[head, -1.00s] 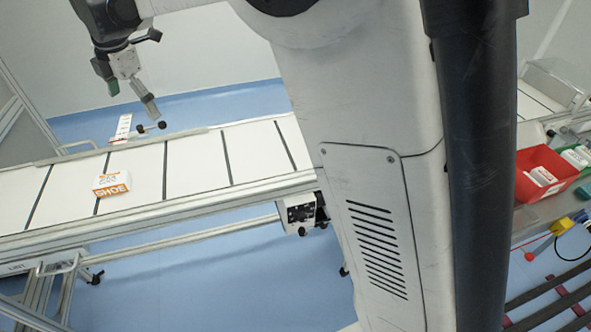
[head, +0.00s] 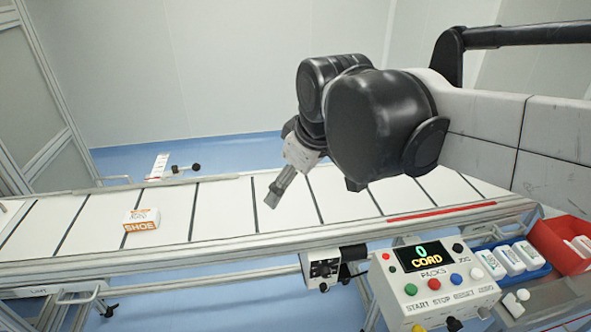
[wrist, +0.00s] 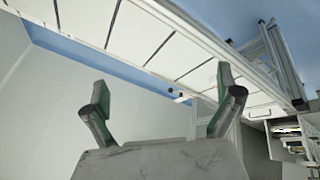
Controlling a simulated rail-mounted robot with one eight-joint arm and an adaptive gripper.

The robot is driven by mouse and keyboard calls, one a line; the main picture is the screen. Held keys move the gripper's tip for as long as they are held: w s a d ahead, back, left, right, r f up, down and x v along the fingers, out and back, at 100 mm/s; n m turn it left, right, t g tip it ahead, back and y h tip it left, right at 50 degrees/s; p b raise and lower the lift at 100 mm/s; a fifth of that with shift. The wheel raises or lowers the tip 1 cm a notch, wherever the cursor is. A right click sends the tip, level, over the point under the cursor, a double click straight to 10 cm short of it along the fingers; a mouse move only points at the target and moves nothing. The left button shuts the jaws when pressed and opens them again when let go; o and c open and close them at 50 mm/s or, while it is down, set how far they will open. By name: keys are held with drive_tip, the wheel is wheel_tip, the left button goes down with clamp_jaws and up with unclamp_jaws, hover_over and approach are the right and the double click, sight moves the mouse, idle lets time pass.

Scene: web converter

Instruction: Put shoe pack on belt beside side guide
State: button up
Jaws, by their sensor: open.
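The shoe pack (head: 142,219), a small white and orange box marked SHOE, lies on the left part of the white belt (head: 237,205) in the head view. The belt has dark cross lines and metal rails along both sides. A rail runs along its near edge (head: 300,240); I cannot tell which part is the side guide. My gripper (head: 272,200) hangs over the middle of the belt, well right of the pack. In the wrist view, my gripper (wrist: 162,82) has its two fingers wide apart with nothing between them. I do not make out the pack in that view.
A control box (head: 430,280) with a CORD display stands at the near side. Right of it are a blue tray (head: 525,273) with white packs and a red bin (head: 560,245). A red strip (head: 440,213) lies along the near rail. The belt right of the pack looks clear.

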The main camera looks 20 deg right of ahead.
drive_tip(key=s+d+f+m+t, duration=0.1)
drive_tip(key=s+d+f+m, duration=0.4)
drive_tip(key=s, duration=0.4)
drive_tip(key=shift+s+f+m+t+h, duration=0.35)
drive_tip(key=shift+f+m, duration=0.4)
drive_tip(key=shift+m, duration=0.35)
